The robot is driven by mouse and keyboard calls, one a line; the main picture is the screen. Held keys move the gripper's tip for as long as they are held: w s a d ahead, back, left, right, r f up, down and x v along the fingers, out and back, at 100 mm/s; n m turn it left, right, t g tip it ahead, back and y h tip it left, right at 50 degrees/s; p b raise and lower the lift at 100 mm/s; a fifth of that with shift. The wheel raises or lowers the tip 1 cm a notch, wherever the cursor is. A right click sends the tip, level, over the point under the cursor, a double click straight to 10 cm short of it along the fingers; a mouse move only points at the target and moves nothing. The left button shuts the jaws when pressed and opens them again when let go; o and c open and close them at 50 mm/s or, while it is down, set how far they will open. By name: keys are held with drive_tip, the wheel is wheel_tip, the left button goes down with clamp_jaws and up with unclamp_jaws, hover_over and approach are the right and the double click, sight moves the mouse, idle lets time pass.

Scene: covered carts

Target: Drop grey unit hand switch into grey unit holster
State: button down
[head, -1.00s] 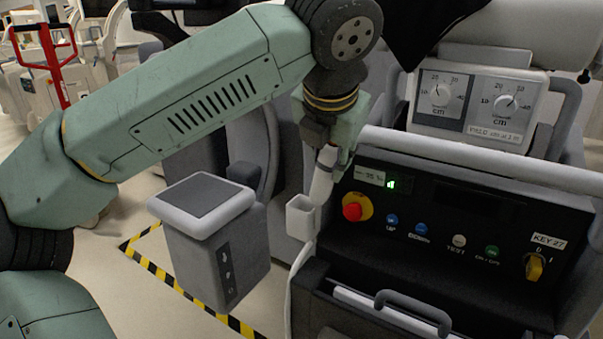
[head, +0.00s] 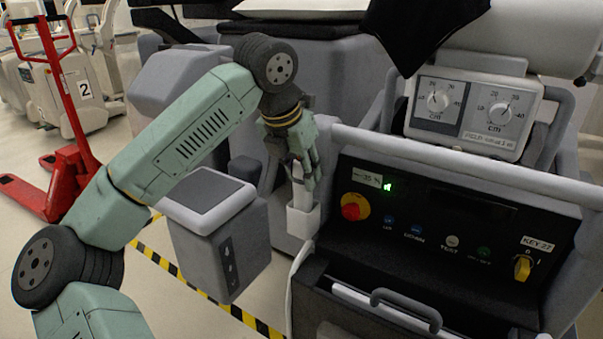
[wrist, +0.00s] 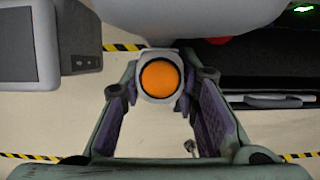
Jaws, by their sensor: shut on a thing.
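The grey unit's hand switch (head: 298,190) is a pale upright handle in the head view. Its orange round button (wrist: 160,78) faces the camera in the wrist view. My gripper (head: 302,172) is shut on the hand switch, with a finger on either side of it. The holster (head: 302,222) is a small light-grey open-topped box on the grey unit's side, left of the control panel. The switch's lower end is at the holster's mouth and appears to be inside it; how deep is hidden.
The control panel with its red stop button (head: 354,207) and a pale rail (head: 450,163) are close to the right of my gripper. A grey box with a flat top (head: 208,200) stands to the left. A red pallet jack (head: 66,165) is farther back on the open floor.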

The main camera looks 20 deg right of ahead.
sight(301, 185)
drive_tip(key=shift+f, duration=1.05)
drive_tip(key=shift+f+b, duration=0.55)
drive_tip(key=shift+f, duration=0.05)
drive_tip(key=c, duration=1.2)
unclamp_jaws()
drive_tip(key=shift+c, duration=0.2)
drive_tip(key=shift+r, duration=0.1)
drive_tip(key=shift+r+p, duration=0.2)
drive_tip(key=shift+p, duration=0.15)
drive_tip(key=v, duration=1.2)
drive_tip(key=shift+r, duration=0.3)
